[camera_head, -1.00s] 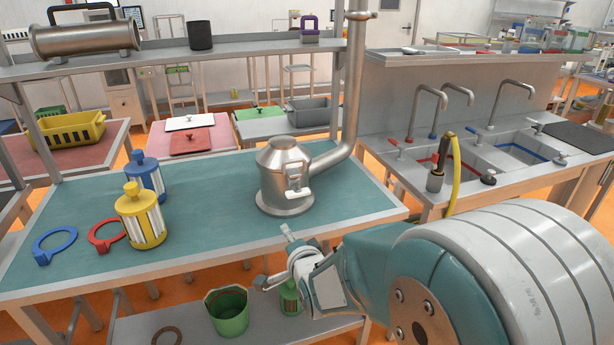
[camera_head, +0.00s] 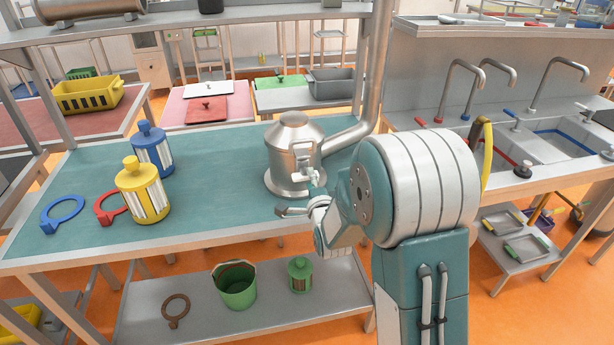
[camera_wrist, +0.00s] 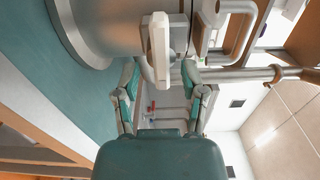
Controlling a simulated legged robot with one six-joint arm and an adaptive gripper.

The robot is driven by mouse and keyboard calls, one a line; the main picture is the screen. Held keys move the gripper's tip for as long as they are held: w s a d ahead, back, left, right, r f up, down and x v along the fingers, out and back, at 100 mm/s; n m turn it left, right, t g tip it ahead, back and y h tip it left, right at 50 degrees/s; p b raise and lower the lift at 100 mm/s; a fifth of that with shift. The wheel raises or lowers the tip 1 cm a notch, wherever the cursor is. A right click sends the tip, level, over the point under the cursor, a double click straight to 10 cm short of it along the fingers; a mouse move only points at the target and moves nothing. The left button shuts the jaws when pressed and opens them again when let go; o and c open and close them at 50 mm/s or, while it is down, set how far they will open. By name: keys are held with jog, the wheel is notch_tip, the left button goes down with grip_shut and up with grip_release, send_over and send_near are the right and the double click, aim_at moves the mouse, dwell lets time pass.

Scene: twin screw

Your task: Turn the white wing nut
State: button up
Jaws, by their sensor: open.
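The white wing nut (camera_head: 312,178) sits on the front of a grey metal canister (camera_head: 292,140) with a domed lid. In the wrist view the wing nut (camera_wrist: 160,45) is a long white bar, seen near the top centre. My gripper (camera_head: 298,210) is in front of the canister, a little below the wing nut in the head view. In the wrist view my gripper (camera_wrist: 160,72) is open, with one finger on either side of the bar's lower end. No contact between fingers and bar is clear.
The canister stands on a teal-topped table (camera_head: 230,215) and joins a metal pipe (camera_head: 375,80). Yellow (camera_head: 143,190) and blue (camera_head: 152,148) cylinders and two rings are to the left. A sink bench (camera_head: 500,170) is to the right. A green bucket (camera_head: 237,290) stands on the lower shelf.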

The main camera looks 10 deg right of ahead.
jog(key=shift+w+d, duration=0.15)
jog(key=shift+w, duration=0.75)
jog(key=shift+w+a, duration=0.2)
jog(key=shift+a, duration=0.85)
jog(key=shift+d, duration=0.1)
jog(key=c, duration=0.6)
jog(key=shift+d, duration=0.35)
grip_shut()
jog(key=shift+n, duration=0.3)
jog(key=shift+d+f+n, duration=0.1)
jog(key=shift+d+n, duration=0.2)
jog(key=shift+n, duration=0.2)
